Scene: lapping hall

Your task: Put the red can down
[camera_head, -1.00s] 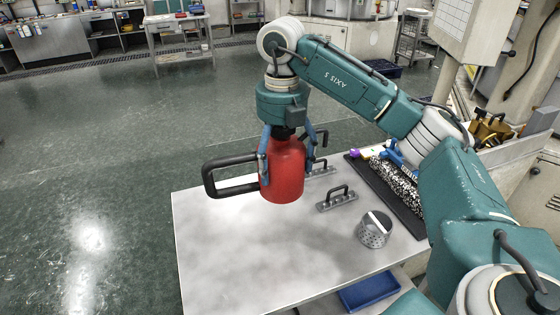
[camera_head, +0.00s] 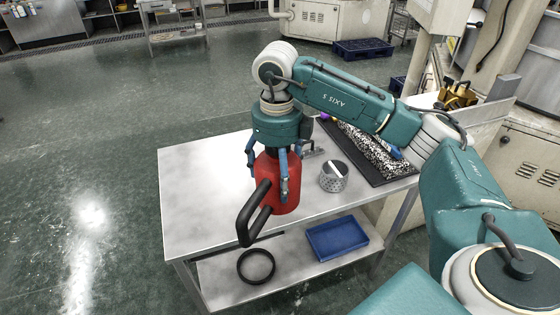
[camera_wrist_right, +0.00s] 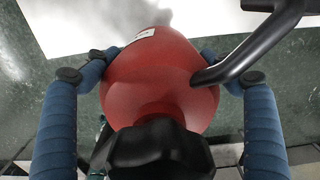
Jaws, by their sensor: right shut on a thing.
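The red can (camera_head: 286,171) with its black loop handle (camera_head: 252,222) is upright in my right gripper (camera_head: 268,180). The blue fingers are shut around its sides. In the head view the can appears over the front part of the metal table (camera_head: 205,185), with the handle reaching past the front edge. In the wrist view the red can (camera_wrist_right: 155,80) fills the middle, with a finger on each side. The light tabletop (camera_wrist_right: 215,18) is at the top and green floor around it. I cannot tell whether the can's base touches the table. My left gripper is out of view.
A perforated metal cup (camera_head: 333,180) stands close right of the can. A black mat (camera_head: 395,174) with a speckled roll lies behind. On the lower shelf are a blue tray (camera_head: 338,238) and a black ring (camera_head: 256,267). The tabletop's left part is clear.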

